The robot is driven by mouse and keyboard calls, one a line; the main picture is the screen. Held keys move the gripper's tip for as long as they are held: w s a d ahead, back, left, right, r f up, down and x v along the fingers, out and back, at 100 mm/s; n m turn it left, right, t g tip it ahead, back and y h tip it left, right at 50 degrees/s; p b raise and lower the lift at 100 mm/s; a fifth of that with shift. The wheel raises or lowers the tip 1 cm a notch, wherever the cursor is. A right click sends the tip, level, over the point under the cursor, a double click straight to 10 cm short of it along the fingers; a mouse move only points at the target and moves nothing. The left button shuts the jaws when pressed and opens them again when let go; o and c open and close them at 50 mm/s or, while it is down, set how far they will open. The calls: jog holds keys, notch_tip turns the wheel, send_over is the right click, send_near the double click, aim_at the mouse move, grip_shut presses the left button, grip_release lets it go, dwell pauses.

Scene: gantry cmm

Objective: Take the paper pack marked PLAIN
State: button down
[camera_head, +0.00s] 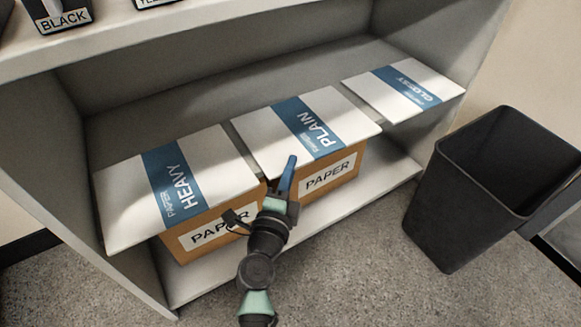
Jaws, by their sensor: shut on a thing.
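The paper pack marked PLAIN (262,130) is white with a blue band. It lies flat in the middle of the shelf row, its front edge overhanging. My gripper (287,172) is at the front edge of this pack, shut on it, with one blue finger showing over the top face. The other finger is hidden below the edge. The pack marked HEAVY (220,160) lies to the left, close beside it. A pack marked GLOSSY (440,82) lies to the right, apart from it.
Brown boxes labelled PAPER (350,178) stand below the packs, on the lower shelf (385,180). A black bin (450,200) stands on the floor at right. An upper shelf (150,28) holds a container marked BLACK (48,12). Carpet in front is clear.

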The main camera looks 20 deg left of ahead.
notch_tip(320, 180, up, 3)
jog(key=p, duration=0.3)
jog(key=shift+f, duration=0.15)
jog(key=s+d+r+p, duration=0.1)
jog(key=s+r+p, duration=0.1)
jog(key=s, duration=0.5)
jog(key=s+r+p, duration=0.3)
jog(key=s+p, duration=0.1)
jog(key=s, duration=0.2)
jog(key=shift+s+d, duration=0.35)
jog(key=shift+s, duration=0.05)
